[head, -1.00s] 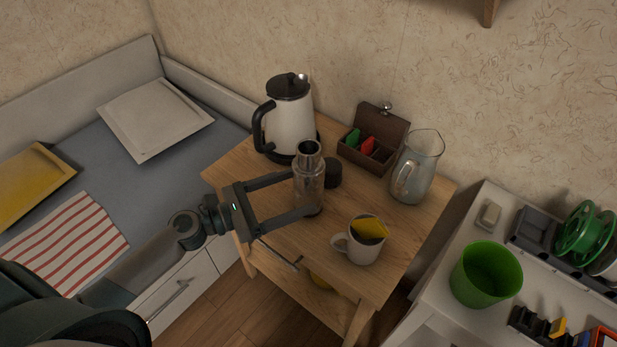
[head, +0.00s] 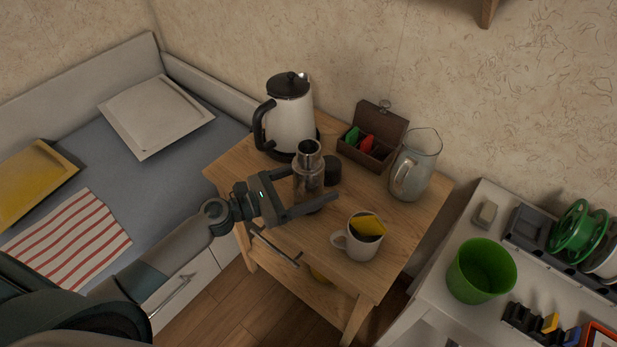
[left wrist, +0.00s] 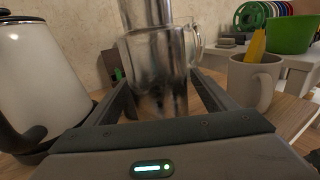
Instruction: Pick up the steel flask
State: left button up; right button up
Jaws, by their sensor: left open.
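The steel flask (head: 308,180) stands upright and uncapped on the small wooden table, with its dark cap (head: 333,168) beside it. My left gripper (head: 313,190) is open, with one finger on each side of the flask. In the left wrist view the flask (left wrist: 160,75) rises between the two fingers (left wrist: 163,95). I cannot tell whether either finger touches it. The flask's base is partly hidden behind the near finger. My right gripper is not in view.
A white kettle (head: 289,112) stands behind the flask, with an open tea box (head: 382,130) and a glass jug (head: 415,165) to the right. A mug (head: 357,243) stands close in front. A green bucket (head: 481,271) is on the white desk at right.

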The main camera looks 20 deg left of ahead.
pick_arm(q)
jog(key=shift+x, duration=1.25)
jog(key=shift+r, duration=0.1)
jog(key=c, duration=1.8)
